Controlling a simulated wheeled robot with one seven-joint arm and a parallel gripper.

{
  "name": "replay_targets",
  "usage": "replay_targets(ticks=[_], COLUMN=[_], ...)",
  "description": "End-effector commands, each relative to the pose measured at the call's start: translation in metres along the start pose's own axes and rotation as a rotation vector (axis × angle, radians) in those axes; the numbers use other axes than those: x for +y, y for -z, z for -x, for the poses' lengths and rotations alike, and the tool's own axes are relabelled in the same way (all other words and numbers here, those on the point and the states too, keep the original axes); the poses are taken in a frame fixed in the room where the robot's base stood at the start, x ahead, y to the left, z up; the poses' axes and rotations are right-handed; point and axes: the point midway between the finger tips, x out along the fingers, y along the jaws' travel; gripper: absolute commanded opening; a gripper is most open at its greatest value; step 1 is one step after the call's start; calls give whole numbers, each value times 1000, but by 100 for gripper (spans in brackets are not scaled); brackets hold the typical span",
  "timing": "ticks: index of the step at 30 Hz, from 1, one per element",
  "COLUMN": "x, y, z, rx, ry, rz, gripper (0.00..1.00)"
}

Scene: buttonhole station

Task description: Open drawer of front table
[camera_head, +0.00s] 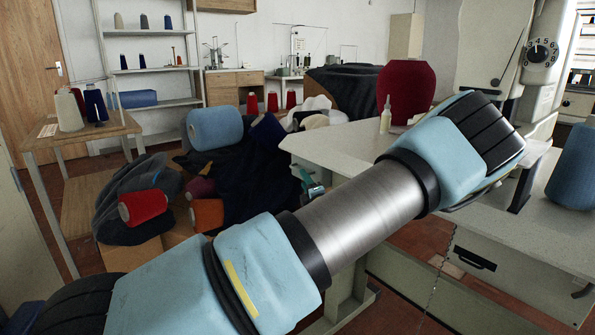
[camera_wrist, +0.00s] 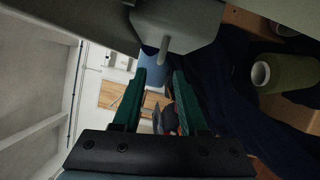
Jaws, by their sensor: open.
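A pale table (camera_head: 335,150) stands in front of me, partly covered by my arm. Below the tabletop at the lower right is a pale drawer front (camera_head: 535,290) with a dark recessed handle (camera_head: 475,259); it looks shut. My gripper (camera_wrist: 159,74) shows in the wrist view, its two green fingers apart with nothing between them. A grey rounded part with a short pale peg (camera_wrist: 165,45) is just beyond the fingertips; I cannot tell what it belongs to. In the head view I cannot clearly make out the gripper; a small teal piece (camera_head: 312,185) shows behind my arm.
A dark cloth heap with a blue spool (camera_head: 215,128) and a red spool (camera_head: 143,207) lies left of the table. A red spool (camera_head: 405,90) and small bottle (camera_head: 386,115) stand on the tabletop. A green spool (camera_wrist: 290,75) is close by in the wrist view.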

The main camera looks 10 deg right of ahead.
Motion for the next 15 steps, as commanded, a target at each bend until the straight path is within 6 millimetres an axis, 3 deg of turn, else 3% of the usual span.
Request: replay_targets(ticks=[9, 15], x=[-1, -1], y=[2, 2], z=[-59, -77], rx=[4, 4], ry=[-2, 0], rz=[4, 3], gripper=[42, 42])
